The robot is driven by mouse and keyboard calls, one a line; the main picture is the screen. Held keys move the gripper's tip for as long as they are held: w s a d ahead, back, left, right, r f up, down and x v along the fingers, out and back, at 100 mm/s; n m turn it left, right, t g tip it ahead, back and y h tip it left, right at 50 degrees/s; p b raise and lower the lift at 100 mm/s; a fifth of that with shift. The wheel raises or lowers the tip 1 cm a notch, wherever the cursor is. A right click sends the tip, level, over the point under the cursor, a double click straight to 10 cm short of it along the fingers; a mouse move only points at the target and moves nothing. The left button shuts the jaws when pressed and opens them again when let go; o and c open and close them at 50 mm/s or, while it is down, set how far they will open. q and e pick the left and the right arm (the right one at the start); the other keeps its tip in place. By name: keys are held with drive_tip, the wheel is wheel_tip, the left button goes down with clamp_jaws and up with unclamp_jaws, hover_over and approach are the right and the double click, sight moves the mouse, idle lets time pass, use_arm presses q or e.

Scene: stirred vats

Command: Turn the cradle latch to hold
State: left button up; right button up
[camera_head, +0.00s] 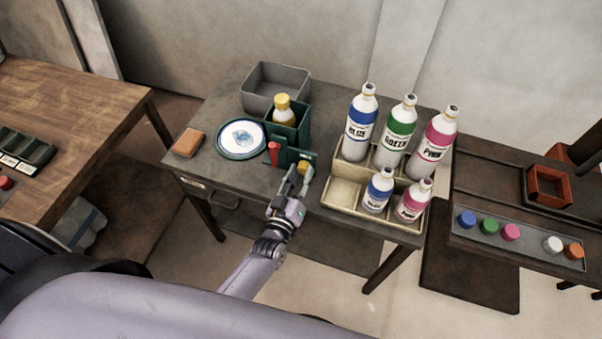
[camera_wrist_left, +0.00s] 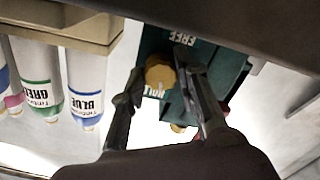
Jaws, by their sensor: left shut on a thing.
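The dark green cradle (camera_head: 290,118) stands on the dark table with a yellow-capped bottle (camera_head: 284,108) in it. Its latch is a yellow knob (camera_head: 306,168) on the front plate, and it also shows in the left wrist view (camera_wrist_left: 160,73). The upside-down label FREE (camera_wrist_left: 187,40) is on the plate, with a second, partly covered label (camera_wrist_left: 154,93) on the other side of the knob. My left gripper (camera_head: 297,177) is at the knob, its fingers on either side, shut on it; it also shows in the wrist view (camera_wrist_left: 158,78). My right gripper is out of view.
A red upright piece (camera_head: 273,153) stands just left of the latch. A beige tiered rack (camera_head: 346,195) with several labelled bottles is close on the right. A round dish (camera_head: 241,155), an orange block (camera_head: 188,143) and a grey bin (camera_head: 272,98) are on the same table.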

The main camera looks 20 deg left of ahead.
use_arm(q)
drive_tip(key=shift+m, duration=1.3)
drive_tip(key=o, duration=1.2)
drive_tip(key=shift+c, duration=0.2)
drive_tip(key=shift+s, duration=0.1)
drive_tip(key=s, duration=1.1)
drive_tip(key=shift+s+a, duration=0.2)
drive_tip(key=shift+s, duration=0.2)
